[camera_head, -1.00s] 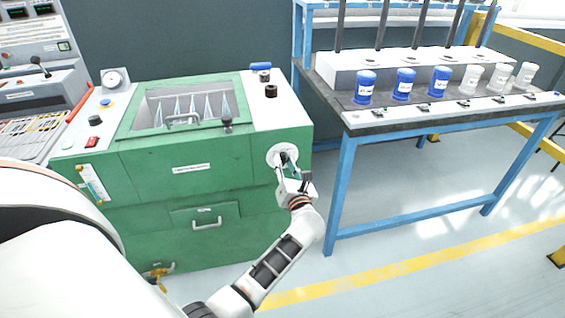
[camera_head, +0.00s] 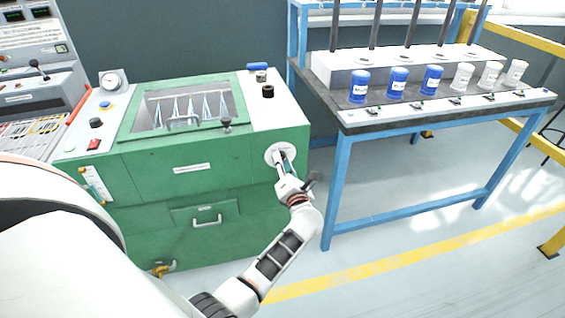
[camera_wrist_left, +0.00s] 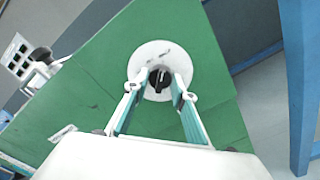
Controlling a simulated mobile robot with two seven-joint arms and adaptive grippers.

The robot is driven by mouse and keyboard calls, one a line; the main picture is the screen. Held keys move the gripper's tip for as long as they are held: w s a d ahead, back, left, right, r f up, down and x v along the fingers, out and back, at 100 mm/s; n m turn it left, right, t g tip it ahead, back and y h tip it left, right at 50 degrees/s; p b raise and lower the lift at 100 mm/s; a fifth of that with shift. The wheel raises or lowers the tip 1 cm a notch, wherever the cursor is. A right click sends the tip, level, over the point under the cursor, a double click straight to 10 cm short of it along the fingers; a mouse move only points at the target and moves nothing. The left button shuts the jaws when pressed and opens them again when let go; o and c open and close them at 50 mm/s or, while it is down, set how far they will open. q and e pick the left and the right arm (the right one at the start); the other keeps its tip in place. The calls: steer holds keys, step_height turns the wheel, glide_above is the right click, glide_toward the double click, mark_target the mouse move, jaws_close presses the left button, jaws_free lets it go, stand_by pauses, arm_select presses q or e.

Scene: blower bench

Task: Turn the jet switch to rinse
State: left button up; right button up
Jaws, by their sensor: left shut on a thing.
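The jet switch is a black rotary knob (camera_wrist_left: 160,78) on a round white dial plate (camera_wrist_left: 178,60) with small dark lettering too small to read. The plate (camera_head: 274,151) sits on the front right of the green machine (camera_head: 150,170). My left gripper (camera_wrist_left: 160,87) reaches the dial with one finger on each side of the knob and is shut on it. In the head view my left gripper (camera_head: 284,162) covers most of the knob. A light pointer line on the knob stands close to upright in the wrist view. My right gripper is not in view.
The machine's top holds a basin (camera_head: 188,106) with several pointed pieces, a gauge (camera_head: 111,80), knobs and a red switch (camera_head: 93,144). A blue-legged bench (camera_head: 340,190) with blue and white jars stands close on the right. Floor between is clear.

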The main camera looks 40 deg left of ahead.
arm_select(q)
steer(key=o, duration=1.1)
steer(key=shift+v, duration=3.8)
